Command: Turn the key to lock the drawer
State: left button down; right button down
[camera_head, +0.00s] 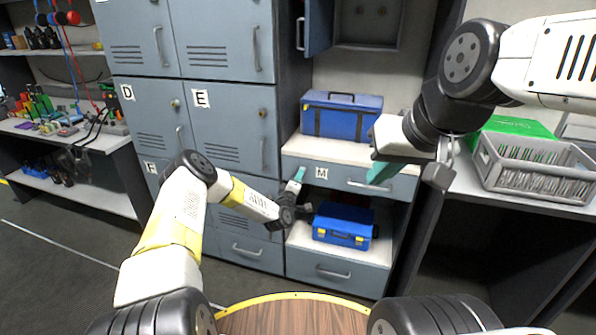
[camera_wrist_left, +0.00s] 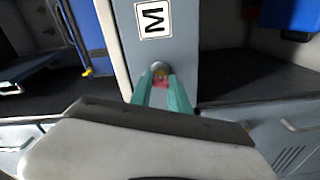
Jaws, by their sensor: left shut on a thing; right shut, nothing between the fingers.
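The drawer (camera_head: 338,175) marked M is closed, under the white counter. It also shows in the left wrist view (camera_wrist_left: 190,40), turned on its side. My left gripper (camera_head: 298,175) is at the left end of its front. In the left wrist view its teal fingers (camera_wrist_left: 161,84) are shut on a small reddish key (camera_wrist_left: 160,82), at a round brass-coloured lock (camera_wrist_left: 160,69) beside the M label. The fingers hide most of the key, and its angle is hard to tell. My right gripper (camera_head: 383,172) is shut and empty, in front of the drawer's right part.
A blue toolbox (camera_head: 341,116) stands on the counter above the drawer. Another blue case (camera_head: 343,226) sits in the open shelf below. Grey lockers (camera_head: 232,125) stand to the left. A grey crate (camera_head: 535,170) is on the right shelf. A round wooden table (camera_head: 290,318) is in front.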

pick_arm(q)
jog(key=shift+n, duration=0.4)
